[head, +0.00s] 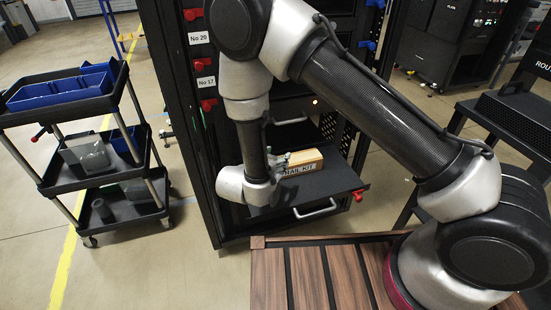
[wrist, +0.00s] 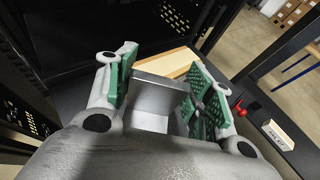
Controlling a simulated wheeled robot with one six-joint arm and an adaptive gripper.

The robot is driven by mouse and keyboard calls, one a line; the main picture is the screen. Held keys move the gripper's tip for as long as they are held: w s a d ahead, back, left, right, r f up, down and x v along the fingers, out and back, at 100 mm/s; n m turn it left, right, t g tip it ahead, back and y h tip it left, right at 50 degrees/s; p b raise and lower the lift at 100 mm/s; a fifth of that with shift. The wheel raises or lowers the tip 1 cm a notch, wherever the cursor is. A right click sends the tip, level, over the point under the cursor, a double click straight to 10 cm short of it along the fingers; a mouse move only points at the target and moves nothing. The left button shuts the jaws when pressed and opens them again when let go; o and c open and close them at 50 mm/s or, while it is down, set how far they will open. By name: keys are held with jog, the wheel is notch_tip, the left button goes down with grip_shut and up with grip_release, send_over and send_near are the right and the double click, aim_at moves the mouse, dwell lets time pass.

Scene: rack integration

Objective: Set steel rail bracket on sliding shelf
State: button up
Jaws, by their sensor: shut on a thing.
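My gripper (head: 280,160) is low over the pulled-out sliding shelf (head: 335,183) of the black rack. In the wrist view its green-padded fingers (wrist: 162,92) are shut on the steel rail bracket (wrist: 160,98), a grey bent metal plate. The bracket is hard to make out in the head view, where my wrist and fingers cover that spot. Whether it touches the shelf cannot be told. The block shows beyond the bracket in the wrist view (wrist: 168,64).
The rack's left post (head: 180,100) carries red knobs and number labels close to my arm. A black cart (head: 95,180) with blue bins stands to the left. A wooden slatted surface (head: 320,275) lies in front. The shelf's right part is clear.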

jog(key=shift+f, duration=4)
jog(key=shift+f, duration=0.3)
jog(key=o, duration=1.2)
jog(key=v, duration=0.7)
jog(key=shift+s+a+r, duration=0.1)
jog(key=shift+s, duration=0.15)
